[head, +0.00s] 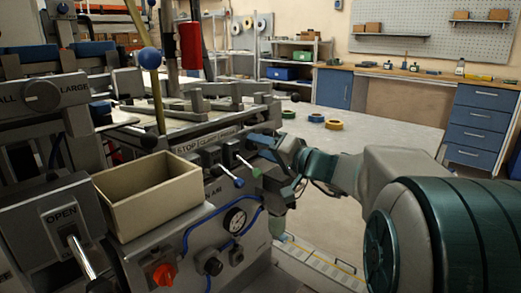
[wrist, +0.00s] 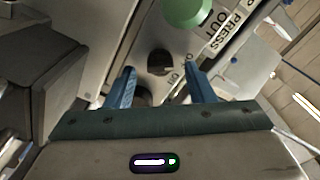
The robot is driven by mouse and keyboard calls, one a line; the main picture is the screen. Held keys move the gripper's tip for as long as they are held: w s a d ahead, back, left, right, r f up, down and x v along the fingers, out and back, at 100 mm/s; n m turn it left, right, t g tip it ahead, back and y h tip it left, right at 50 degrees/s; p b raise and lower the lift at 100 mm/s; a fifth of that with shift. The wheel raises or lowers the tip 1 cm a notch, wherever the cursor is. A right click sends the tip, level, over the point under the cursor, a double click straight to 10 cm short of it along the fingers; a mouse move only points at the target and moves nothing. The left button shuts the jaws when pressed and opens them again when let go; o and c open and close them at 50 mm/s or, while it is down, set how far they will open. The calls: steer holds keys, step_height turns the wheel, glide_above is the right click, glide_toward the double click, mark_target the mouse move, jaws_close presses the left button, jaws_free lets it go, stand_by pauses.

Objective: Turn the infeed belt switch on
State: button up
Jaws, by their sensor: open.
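In the wrist view, a small dark knob (wrist: 160,62) sits on a grey panel between and just beyond my fingers. Small lettering beside it seems to read OFF, so it may be the infeed belt switch; its full label and setting are not readable. My gripper (wrist: 163,78) is open, with one blue finger on each side of the knob's line and nothing between them. I cannot tell whether a fingertip touches the panel. In the head view, my gripper (head: 272,152) is at the right end of the grey machine and hides the knob.
A green ball knob (wrist: 187,12) is close beyond the fingers, near a PRESS OUT label (wrist: 226,33). Levers with blue (head: 238,182) and green tips stand beside my gripper.

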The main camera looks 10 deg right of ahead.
steer(key=shift+w+a, duration=0.25)
steer(key=shift+w, duration=0.1)
steer(key=c, duration=1)
steer(key=shift+o, duration=0.2)
